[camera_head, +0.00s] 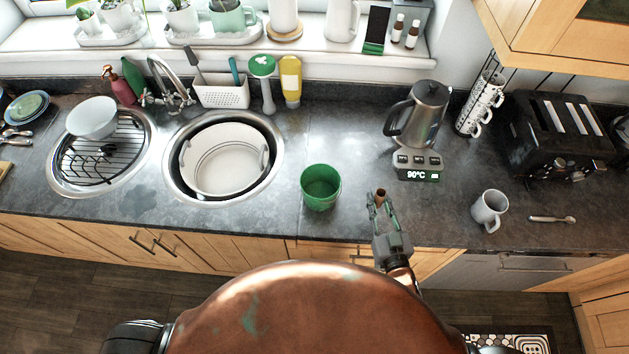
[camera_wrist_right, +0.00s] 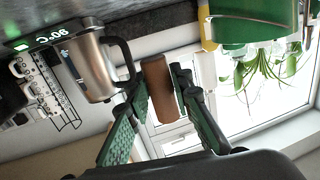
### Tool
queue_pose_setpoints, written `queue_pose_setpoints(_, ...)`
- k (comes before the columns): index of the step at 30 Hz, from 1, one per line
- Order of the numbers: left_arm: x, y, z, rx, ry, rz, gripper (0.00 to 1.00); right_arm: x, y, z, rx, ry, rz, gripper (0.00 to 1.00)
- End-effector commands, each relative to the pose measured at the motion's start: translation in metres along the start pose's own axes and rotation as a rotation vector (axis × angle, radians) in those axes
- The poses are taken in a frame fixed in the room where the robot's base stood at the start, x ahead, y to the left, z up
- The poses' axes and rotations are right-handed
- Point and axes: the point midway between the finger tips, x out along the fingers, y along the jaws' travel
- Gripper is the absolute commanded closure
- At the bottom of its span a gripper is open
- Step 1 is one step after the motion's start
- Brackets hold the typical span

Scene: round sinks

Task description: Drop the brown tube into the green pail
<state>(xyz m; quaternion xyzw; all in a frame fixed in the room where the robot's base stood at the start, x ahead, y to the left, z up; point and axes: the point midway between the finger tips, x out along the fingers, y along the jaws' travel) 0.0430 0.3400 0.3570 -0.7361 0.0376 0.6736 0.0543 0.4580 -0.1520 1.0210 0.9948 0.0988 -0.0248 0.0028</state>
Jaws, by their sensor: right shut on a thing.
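The green pail (camera_head: 321,187) stands upright on the dark worktop near its front edge. Part of it also shows at the top right of the right wrist view (camera_wrist_right: 247,28). My right gripper (camera_head: 380,200) is to the right of the pail, near the front edge of the worktop. It is shut on the brown tube (camera_head: 381,194), which shows between the fingers in the right wrist view (camera_wrist_right: 160,88). The tube is apart from the pail. My left gripper is not in view.
A kettle (camera_head: 424,112) on its base stands behind my right gripper. A grey mug (camera_head: 489,209) and a black toaster (camera_head: 556,135) are to the right. Round sinks (camera_head: 270,185) lie left of the pail. The worktop (camera_head: 335,135) behind the pail is clear.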

Motion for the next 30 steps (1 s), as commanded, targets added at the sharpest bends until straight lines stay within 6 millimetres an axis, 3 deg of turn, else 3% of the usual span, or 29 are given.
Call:
queue_pose_setpoints(1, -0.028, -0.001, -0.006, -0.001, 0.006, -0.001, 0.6, 0.01, -0.015, -0.028, -0.009, 0.008, -0.058, 0.91)
queue_pose_setpoints(3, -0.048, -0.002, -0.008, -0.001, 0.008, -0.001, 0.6, 0.023, -0.035, -0.042, -0.013, 0.007, -0.131, 0.91)
queue_pose_setpoints(9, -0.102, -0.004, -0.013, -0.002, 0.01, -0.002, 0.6, 0.053, -0.084, -0.076, -0.025, 0.004, -0.327, 0.91)
queue_pose_setpoints(15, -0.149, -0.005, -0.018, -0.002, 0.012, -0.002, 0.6, 0.075, -0.118, -0.1, -0.033, 0.001, -0.483, 0.91)
queue_pose_setpoints(22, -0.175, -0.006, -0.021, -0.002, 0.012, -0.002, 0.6, 0.087, -0.134, -0.11, -0.033, 0.0, -0.572, 0.91)
queue_pose_setpoints(30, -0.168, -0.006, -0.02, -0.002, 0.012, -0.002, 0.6, 0.089, -0.136, -0.098, -0.03, 0.0, -0.588, 0.91)
